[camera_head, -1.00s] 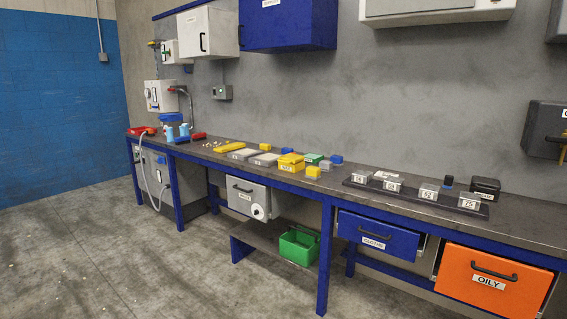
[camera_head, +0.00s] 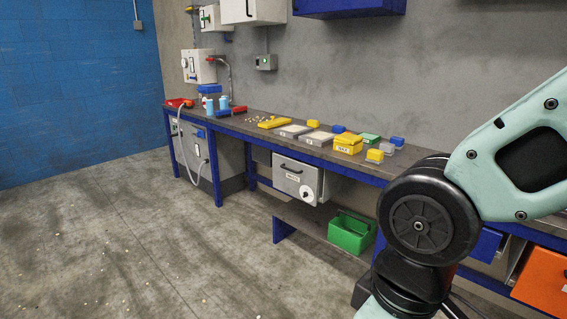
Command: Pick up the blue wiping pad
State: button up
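Small blue blocks lie on the long workbench (camera_head: 255,131) among the foam moulds in the head view. One blue block (camera_head: 338,129) is behind the grey-white moulds, and another blue block (camera_head: 397,141) sits at the right end of the group, close to my arm. A further blue item (camera_head: 209,88) is at the back left, above two light-blue bottles. I cannot tell which of these is the wiping pad. My gripper is out of view; only links of my arm show at the right, hiding the right part of the bench.
Yellow box (camera_head: 348,143), green block (camera_head: 370,138) and grey-white mould (camera_head: 293,130) crowd the bench middle. Red items lie at its left end. A green bin (camera_head: 351,232) stands on a low shelf. The orange drawer (camera_head: 543,282) is partly hidden. The floor at left is clear.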

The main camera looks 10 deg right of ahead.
aim_at(399, 142)
jog(key=i, duration=2.6)
jog(key=i+z, duration=0.3)
jog(key=i, duration=0.15)
jog(key=i+j+z, duration=0.25)
jog(key=i, duration=0.2)
jog(key=i+j+z, duration=0.3)
jog(key=i+z, duration=0.1)
jog(key=z, duration=0.25)
